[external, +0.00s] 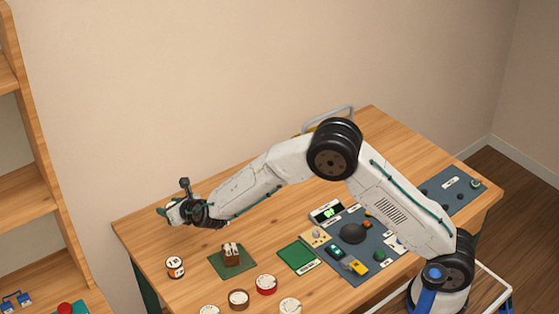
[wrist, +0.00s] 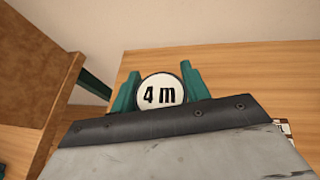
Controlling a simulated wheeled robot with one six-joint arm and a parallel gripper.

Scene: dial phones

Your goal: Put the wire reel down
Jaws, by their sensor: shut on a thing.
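The wire reel (wrist: 160,92) shows its round white face marked "4 m" in the wrist view. It sits between the two green fingers of my gripper (wrist: 158,86), which are shut on its sides. In the external view my gripper (external: 170,212) is over the far left corner of the wooden table (external: 275,215). The reel is hard to make out there, and I cannot tell its height above the tabletop.
A small white-topped round item (external: 175,267) stands at the table's left. A green mat (external: 218,271) bears a brown block (external: 232,255). Several round reels, including a red one (external: 265,284), line the front. A dark mat (external: 345,267) holds small parts. A shelf (external: 40,205) stands left.

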